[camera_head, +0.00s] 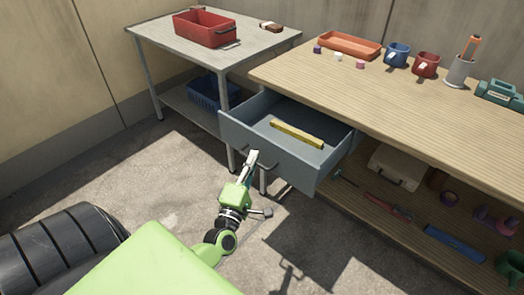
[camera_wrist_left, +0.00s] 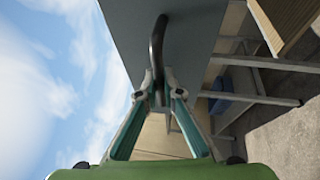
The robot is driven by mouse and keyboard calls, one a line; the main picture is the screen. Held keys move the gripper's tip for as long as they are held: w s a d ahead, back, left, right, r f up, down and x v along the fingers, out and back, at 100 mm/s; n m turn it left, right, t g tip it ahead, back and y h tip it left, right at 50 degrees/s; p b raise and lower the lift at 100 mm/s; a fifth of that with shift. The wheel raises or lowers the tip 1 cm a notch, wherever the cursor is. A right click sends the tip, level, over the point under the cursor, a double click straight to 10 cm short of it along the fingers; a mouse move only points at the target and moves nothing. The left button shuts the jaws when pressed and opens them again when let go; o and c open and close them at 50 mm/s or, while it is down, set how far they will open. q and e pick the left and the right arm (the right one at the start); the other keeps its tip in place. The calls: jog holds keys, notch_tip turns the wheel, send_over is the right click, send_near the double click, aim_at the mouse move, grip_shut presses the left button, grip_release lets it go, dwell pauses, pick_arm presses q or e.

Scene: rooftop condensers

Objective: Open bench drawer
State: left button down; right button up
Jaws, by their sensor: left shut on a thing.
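The grey-blue bench drawer (camera_head: 327,164) stands pulled out from under the wooden bench top (camera_head: 420,95) in the head view. A yellow bar-shaped thing (camera_head: 297,133) lies inside it. My left gripper (camera_head: 251,158) is at the drawer's front face, shut on its dark bar handle (camera_head: 268,165). In the left wrist view the fingers (camera_wrist_left: 158,88) close on the curved handle (camera_wrist_left: 157,48), with the drawer front (camera_wrist_left: 190,35) behind it. My right gripper does not show in either view.
A grey metal table (camera_head: 165,38) with a red bin (camera_head: 205,30) stands left of the bench, a blue basket (camera_head: 207,93) on its shelf. The bench top holds an orange tray (camera_head: 349,45) and mugs. Tools lie on the lower shelf. Concrete floor before the drawer is open.

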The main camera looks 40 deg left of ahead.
pick_arm(q)
jog(key=shift+s+f, duration=0.1)
jog(key=shift+s, duration=1.3)
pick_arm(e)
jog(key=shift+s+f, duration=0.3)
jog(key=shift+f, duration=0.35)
pick_arm(q)
jog(key=c, duration=2.2)
grip_release()
jog(key=shift+o, duration=0.2)
jog(key=shift+s, duration=0.1)
jog(key=v, duration=1.1)
jog(key=shift+s+d, duration=0.15)
jog(key=shift+s, duration=0.2)
jog(key=shift+f, duration=0.1)
